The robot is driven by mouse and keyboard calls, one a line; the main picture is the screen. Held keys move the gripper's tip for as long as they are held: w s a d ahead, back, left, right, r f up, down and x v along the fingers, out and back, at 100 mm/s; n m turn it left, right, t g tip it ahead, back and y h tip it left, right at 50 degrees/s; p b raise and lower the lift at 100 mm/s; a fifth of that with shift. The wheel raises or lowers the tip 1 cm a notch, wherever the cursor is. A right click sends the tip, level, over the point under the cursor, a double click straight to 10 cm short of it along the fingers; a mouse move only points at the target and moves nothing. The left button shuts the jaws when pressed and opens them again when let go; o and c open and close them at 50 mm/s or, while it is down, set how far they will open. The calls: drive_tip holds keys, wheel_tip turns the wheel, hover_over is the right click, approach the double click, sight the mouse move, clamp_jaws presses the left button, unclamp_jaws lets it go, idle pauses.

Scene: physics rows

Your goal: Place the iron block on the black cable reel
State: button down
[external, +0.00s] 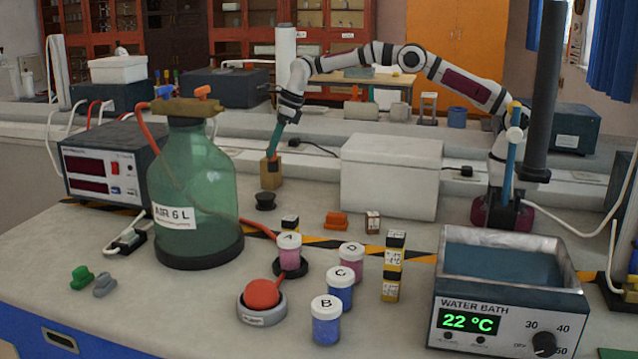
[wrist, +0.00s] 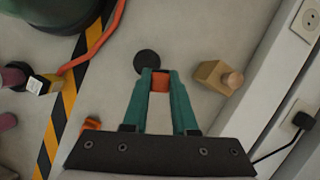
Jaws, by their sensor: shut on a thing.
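My gripper (wrist: 160,82) has green fingers shut on a small orange-brown block (wrist: 160,80), which I take to be the iron block; no label on it is readable. In the external view my gripper (external: 271,157) points down at the back left of the bench, and the held block cannot be made out clearly. The black cable reel (external: 265,201) stands on the bench in front of and below my gripper. In the wrist view the round black top of the reel (wrist: 147,61) shows just beyond the fingertips, slightly left, partly overlapped by them.
A tan wooden block with a knob (wrist: 213,74) stands close to the right of my fingertips in the wrist view. A green bottle (external: 190,190) is left of the reel. A white box (external: 390,178) and an orange piece (external: 336,220) are to its right.

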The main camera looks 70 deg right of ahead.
drive_tip(key=a+f, duration=0.1)
drive_tip(key=f, duration=0.1)
drive_tip(key=w+a+f, duration=0.1)
drive_tip(key=f, duration=0.1)
drive_tip(key=a+f, duration=0.1)
drive_tip(key=f, duration=0.1)
drive_tip(key=shift+w+a, duration=0.15)
drive_tip(key=shift+w, duration=0.05)
drive_tip(key=shift+f, duration=0.2)
drive_tip(key=c, duration=0.7)
unclamp_jaws()
